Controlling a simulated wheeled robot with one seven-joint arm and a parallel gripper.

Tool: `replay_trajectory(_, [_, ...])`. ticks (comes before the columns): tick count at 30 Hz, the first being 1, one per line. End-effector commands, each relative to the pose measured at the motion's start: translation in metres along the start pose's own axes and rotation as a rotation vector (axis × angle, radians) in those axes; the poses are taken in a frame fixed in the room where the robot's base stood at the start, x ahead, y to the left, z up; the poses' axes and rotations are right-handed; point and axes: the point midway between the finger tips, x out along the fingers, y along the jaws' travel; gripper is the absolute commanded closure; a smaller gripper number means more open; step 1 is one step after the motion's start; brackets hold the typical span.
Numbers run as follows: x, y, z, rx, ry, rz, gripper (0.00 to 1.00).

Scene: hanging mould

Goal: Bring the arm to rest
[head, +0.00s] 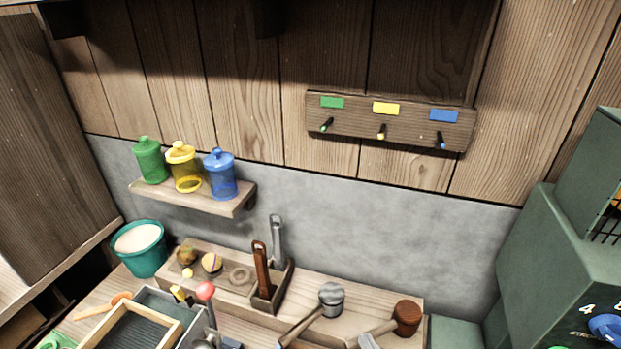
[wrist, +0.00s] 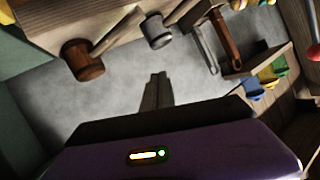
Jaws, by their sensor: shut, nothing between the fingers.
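My gripper (wrist: 156,90) shows in the wrist view, its dark fingers shut together with nothing between them. The purple body of my wrist (wrist: 180,155) fills the bottom of that view. The fingers show against the grey wall, apart from the tools and jars around them. My gripper and arm do not show in the head view.
A shelf (head: 196,200) holds green (head: 150,161), yellow (head: 184,168) and blue (head: 221,175) jars. A peg rack (head: 360,121) hangs above, its pegs empty. Mallets (head: 406,318) (head: 331,298) lie on the bench. A teal bucket (head: 141,262) stands left; a green machine (head: 545,255) stands right.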

Motion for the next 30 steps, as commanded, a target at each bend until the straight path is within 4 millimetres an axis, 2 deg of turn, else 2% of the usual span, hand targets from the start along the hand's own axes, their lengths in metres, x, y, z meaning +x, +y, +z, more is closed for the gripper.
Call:
replay_trajectory(1, [-0.022,0.007,0.006,-0.023,0.035,0.009,1.0])
replay_trajectory(6, [-0.09,0.018,0.004,-0.099,0.155,0.034,1.0])
replay_trajectory(18, [-0.244,0.022,-0.004,-0.23,0.285,0.101,1.0])
replay_trajectory(24, [-0.3,0.022,0.009,-0.244,0.228,0.137,1.0])
replay_trajectory(30, [-0.329,0.027,0.037,-0.23,0.126,0.167,1.0])
